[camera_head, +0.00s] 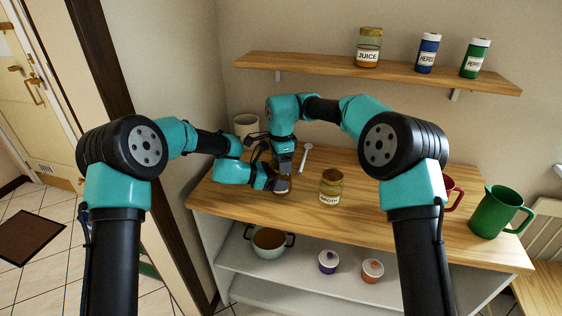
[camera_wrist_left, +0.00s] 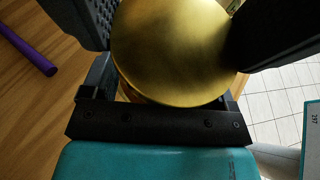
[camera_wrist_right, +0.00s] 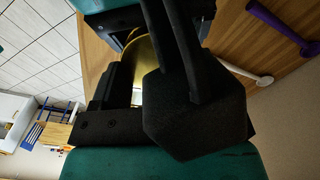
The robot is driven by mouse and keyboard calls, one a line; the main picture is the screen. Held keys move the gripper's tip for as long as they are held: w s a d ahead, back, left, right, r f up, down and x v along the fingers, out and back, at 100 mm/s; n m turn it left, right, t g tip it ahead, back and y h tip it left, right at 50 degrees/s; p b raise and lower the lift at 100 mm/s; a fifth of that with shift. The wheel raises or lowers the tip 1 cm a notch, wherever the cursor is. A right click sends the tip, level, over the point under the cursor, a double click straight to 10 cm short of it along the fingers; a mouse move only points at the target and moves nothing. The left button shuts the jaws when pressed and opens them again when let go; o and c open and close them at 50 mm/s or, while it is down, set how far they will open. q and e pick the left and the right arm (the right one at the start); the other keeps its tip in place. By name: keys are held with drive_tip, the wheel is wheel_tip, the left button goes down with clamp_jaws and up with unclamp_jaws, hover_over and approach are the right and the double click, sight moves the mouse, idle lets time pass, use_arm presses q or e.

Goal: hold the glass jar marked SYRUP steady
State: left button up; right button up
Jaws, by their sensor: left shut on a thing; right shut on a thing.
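A jar with a round gold lid (camera_wrist_left: 175,50) stands between my grippers at the left part of the counter. In the head view only a small part of the jar (camera_head: 284,192) shows, and its label is hidden, so I cannot read SYRUP. My left gripper (camera_head: 276,184) reaches in from the left and is shut on the jar. My right gripper (camera_head: 284,171) comes down from above and is shut on the same jar. The right wrist view shows a strip of gold (camera_wrist_right: 141,62) behind the black fingers. The exact contact points are hidden.
A spoon (camera_head: 305,158) lies behind, near a pale canister (camera_head: 246,125). A green jug (camera_head: 496,212) and a red mug (camera_head: 452,194) stand at right. A JUICE jar (camera_head: 368,48) is on the wall shelf.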

drive_tip(key=m, duration=0.4)
drive_tip(key=shift+s+m, duration=0.15)
drive_tip(key=shift+m, duration=0.25)
drive_tip(key=o, duration=1)
drive_tip(key=shift+a+r, duration=0.15)
drive_tip(key=shift+r, duration=2.1)
drive_tip(key=shift+c, duration=0.3)
